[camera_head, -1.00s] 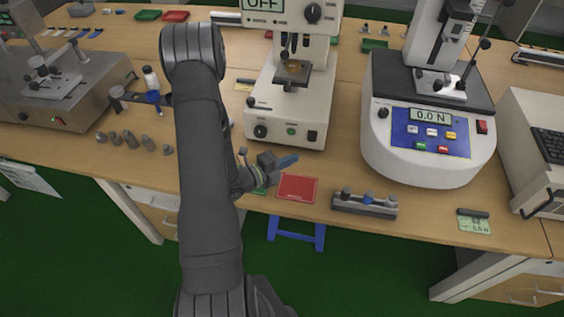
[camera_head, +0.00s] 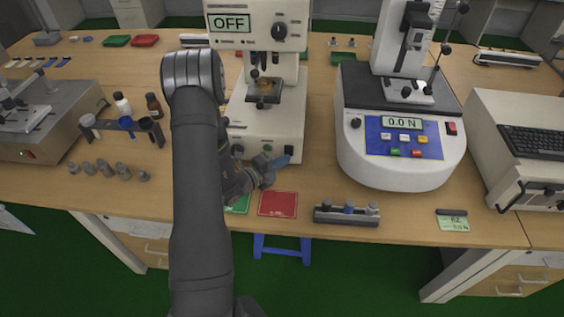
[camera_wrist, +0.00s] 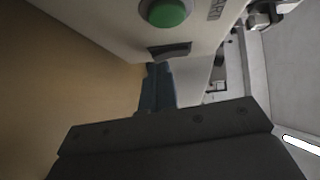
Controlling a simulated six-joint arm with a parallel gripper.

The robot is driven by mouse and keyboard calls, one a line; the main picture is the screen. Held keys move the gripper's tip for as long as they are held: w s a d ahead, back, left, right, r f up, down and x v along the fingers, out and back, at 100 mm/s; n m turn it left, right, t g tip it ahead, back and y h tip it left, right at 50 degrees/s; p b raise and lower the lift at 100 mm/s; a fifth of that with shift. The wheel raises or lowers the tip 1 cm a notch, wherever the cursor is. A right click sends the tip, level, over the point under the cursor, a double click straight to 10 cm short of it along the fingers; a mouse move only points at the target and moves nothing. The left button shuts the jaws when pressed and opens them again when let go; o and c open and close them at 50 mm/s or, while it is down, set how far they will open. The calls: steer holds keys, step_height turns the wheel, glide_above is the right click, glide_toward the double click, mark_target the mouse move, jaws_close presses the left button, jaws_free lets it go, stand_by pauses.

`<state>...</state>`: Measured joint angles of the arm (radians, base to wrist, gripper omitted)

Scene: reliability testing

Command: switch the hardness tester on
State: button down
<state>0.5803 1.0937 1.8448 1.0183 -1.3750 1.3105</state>
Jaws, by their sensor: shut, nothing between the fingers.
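The hardness tester (camera_head: 265,125) is a cream machine at the middle of the bench. Its display (camera_head: 229,23) reads OFF. A black switch (camera_head: 290,150) sits low at the right of its front face, beside a green button. In the wrist view the green button (camera_wrist: 165,12) is at the top and the black switch (camera_wrist: 170,49) is just past my fingertips. My gripper (camera_head: 285,160) is shut and empty, its blue fingers close in front of the base below the switch. The fingers (camera_wrist: 156,88) also show in the wrist view; I cannot tell whether they touch the switch.
A force tester (camera_head: 402,125) reading 0.0 N stands to the right. A red card (camera_head: 278,204) and a green card (camera_head: 238,204) lie on the bench in front. A grey block with small pegs (camera_head: 346,214) lies at the front edge. A bottle rack (camera_head: 125,124) is at left.

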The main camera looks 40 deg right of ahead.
steer(key=shift+w+d+f, duration=0.1)
steer(key=shift+w+d, duration=0.1)
steer(key=shift+s, duration=0.1)
steer(key=s+a, duration=0.1)
steer(key=a, duration=0.1)
steer(key=s+a, duration=0.1)
steer(key=a, duration=0.1)
steer(key=shift+s+f, duration=0.3)
steer(key=shift+s, duration=0.05)
steer(key=a, duration=0.9)
steer(key=shift+f, duration=0.4)
steer(key=shift+d, duration=0.1)
steer(key=d, duration=0.8)
steer(key=shift+s+d+r, duration=0.1)
steer(key=shift+d+r, duration=0.3)
steer(key=a, duration=0.1)
steer(key=a+r, duration=0.1)
steer(key=a, duration=0.1)
steer(key=shift+a+r, duration=0.2)
steer(key=shift+r, duration=0.15)
steer(key=shift+a, duration=0.45)
